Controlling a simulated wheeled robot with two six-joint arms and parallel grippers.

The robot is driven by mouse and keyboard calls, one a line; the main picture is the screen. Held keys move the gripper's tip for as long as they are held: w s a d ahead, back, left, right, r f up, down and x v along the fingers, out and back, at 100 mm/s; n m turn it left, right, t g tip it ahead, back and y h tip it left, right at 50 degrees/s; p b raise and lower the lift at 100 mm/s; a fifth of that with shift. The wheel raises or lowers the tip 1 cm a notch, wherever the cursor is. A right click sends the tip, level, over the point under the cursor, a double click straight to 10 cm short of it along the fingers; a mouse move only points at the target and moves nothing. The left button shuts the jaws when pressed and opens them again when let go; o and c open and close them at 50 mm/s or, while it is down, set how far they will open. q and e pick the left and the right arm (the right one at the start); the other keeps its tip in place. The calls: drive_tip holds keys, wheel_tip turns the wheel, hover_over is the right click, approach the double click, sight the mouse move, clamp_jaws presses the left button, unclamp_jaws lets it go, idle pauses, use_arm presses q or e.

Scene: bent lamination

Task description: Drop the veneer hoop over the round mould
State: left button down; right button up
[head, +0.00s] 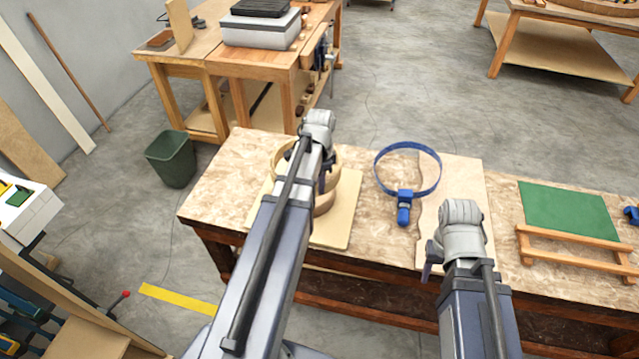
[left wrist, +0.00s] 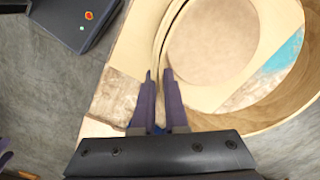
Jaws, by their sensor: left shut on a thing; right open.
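The pale veneer hoop (head: 279,157) is partly hidden behind my left arm in the head view. In the left wrist view the hoop (left wrist: 277,112) is a wide ring, with its wall between my left fingertips. My left gripper (left wrist: 160,78) is shut on that wall. The round mould (head: 325,203) stands on a pale board under the hoop; its tan round top (left wrist: 213,42) shows inside the ring in the left wrist view. The height of the hoop over the mould is hard to tell. My right gripper (head: 428,268) is open and empty, low at the right near the bench's front edge.
The pale baseboard (head: 340,225) lies on the workbench (head: 225,178). To its right are a blue band clamp (head: 408,170), a wavy-edged pale sheet (head: 463,180) and a green mat (head: 568,215) with a wooden frame. A green bin (head: 171,160) stands on the floor at left.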

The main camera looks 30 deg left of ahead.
use_arm(q)
drive_tip(key=shift+f, duration=0.15)
drive_tip(key=shift+f+b, duration=4.5)
drive_tip(key=shift+b, duration=0.15)
drive_tip(key=shift+s, duration=0.2)
drive_tip(key=shift+d, duration=0.1)
drive_tip(key=shift+w+f, duration=0.15)
drive_tip(key=shift+f, duration=0.05)
